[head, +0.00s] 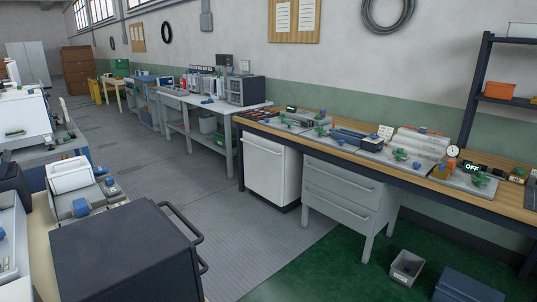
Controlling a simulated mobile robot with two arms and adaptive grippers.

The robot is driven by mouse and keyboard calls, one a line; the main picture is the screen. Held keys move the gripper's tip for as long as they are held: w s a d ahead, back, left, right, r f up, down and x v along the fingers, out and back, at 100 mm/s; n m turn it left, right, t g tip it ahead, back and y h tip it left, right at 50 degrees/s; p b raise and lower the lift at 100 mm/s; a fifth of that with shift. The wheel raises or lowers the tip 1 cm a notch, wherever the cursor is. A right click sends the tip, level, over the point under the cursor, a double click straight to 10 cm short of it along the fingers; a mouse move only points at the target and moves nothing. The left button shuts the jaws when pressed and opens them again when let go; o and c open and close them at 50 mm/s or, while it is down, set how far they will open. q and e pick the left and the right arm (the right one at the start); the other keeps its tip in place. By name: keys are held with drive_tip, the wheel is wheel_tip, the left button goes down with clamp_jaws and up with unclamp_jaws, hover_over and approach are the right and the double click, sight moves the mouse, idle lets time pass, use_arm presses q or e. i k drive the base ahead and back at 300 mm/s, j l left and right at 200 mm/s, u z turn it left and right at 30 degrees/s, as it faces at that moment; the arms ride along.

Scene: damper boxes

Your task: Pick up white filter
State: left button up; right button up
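No thing in the head view can be told for certain as the white filter. A white rounded piece (70,175) sits on a grey fixture at the left. White cylindrical pieces (420,142) lie on the long wooden-topped workbench (520,211) at the right, towards its back edge. Either could be a filter, but they are too small to tell. Neither of my grippers is in the view, so their state and contents are hidden.
A dark cabinet with a handle (125,250) stands close at the lower left. White and grey drawer units (340,190) are under the workbench. A grey bin (407,267) and a blue box (468,287) are on the green floor. The grey aisle (245,235) is clear.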

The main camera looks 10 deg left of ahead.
sight(65, 113)
drive_tip(key=i+l+z, duration=0.2)
drive_tip(key=i+z, duration=0.65)
drive_tip(key=i, duration=0.2)
drive_tip(key=i+u, duration=0.45)
drive_tip(key=i+l+u, duration=0.15)
drive_tip(key=i+u, duration=0.3)
drive_tip(key=i+j+u, duration=0.2)
drive_tip(key=u, duration=0.2)
drive_tip(key=i+u, duration=0.8)
drive_tip(key=i+l+u, duration=0.1)
drive_tip(key=i+u, duration=0.4)
drive_tip(key=i, duration=2.05)
drive_tip(key=i+u, duration=0.2)
drive_tip(key=i, duration=0.8)
drive_tip(key=i+l+u, duration=0.15)
drive_tip(key=i, duration=0.85)
drive_tip(key=i+j, duration=0.9)
drive_tip(key=j, duration=0.2)
drive_tip(key=j+z, duration=0.3)
drive_tip(key=j, duration=0.5)
drive_tip(key=j+z, duration=0.3)
drive_tip(key=j, duration=0.5)
drive_tip(key=k+j+z, duration=0.1)
drive_tip(key=j+z, duration=0.2)
drive_tip(key=j, duration=0.5)
